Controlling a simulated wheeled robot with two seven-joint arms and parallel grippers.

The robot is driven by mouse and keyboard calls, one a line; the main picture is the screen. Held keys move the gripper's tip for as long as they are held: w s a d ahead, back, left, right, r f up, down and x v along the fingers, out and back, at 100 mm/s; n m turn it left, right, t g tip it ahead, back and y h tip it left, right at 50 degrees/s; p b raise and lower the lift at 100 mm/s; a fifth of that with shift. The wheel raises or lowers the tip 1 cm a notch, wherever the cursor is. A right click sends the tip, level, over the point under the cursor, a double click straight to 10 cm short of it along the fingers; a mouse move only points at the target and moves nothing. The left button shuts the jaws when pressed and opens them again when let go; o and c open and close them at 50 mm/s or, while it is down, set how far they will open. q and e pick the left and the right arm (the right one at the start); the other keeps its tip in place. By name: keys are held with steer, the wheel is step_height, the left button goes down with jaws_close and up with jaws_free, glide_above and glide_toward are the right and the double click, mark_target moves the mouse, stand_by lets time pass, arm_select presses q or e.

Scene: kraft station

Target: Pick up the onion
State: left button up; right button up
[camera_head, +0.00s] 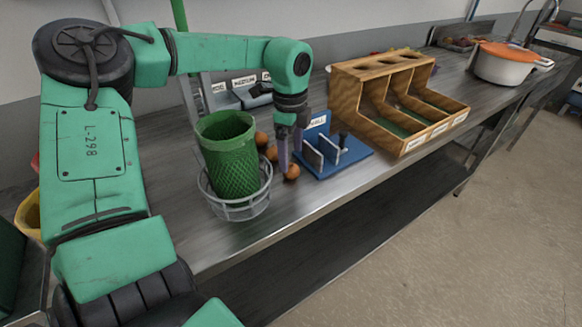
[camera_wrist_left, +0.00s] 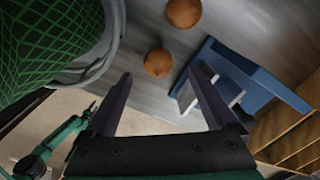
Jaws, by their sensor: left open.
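Several round brown onions lie on the metal counter between the green mesh basket and the blue stand. In the head view one onion (camera_head: 292,172) is nearest the counter's front edge, another (camera_head: 271,153) is behind it, and a third (camera_head: 261,138) is farther back. My left gripper (camera_head: 289,160) points down among them, open and empty. In the left wrist view the fingers (camera_wrist_left: 162,82) are spread apart. One onion (camera_wrist_left: 158,62) shows in the gap between the fingertips, and another (camera_wrist_left: 184,12) lies beyond. The fingers partly hide the onions in the head view. My right gripper is not in view.
The green mesh basket (camera_head: 229,155) stands in a wire ring (camera_head: 241,209) left of the gripper. The blue stand (camera_head: 345,158) with upright plates is close on the right. A wooden compartment box (camera_head: 372,108) stands farther right, and a white pot (camera_head: 497,68) with an orange lid beyond.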

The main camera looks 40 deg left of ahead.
mark_target(290, 164)
arm_select(q)
step_height(290, 164, down, 4)
steer(key=shift+s+a+f+p, duration=0.15)
steer(key=shift+p, duration=0.6)
steer(key=shift+f, duration=0.3)
steer(key=c, duration=1.4)
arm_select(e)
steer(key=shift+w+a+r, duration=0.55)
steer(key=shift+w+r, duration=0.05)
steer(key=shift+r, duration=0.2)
arm_select(q)
steer(key=shift+r, duration=0.2)
step_height(290, 164, up, 9)
steer(key=shift+f+b, duration=0.1)
steer(key=shift+b, duration=0.85)
steer(key=shift+r, duration=0.45)
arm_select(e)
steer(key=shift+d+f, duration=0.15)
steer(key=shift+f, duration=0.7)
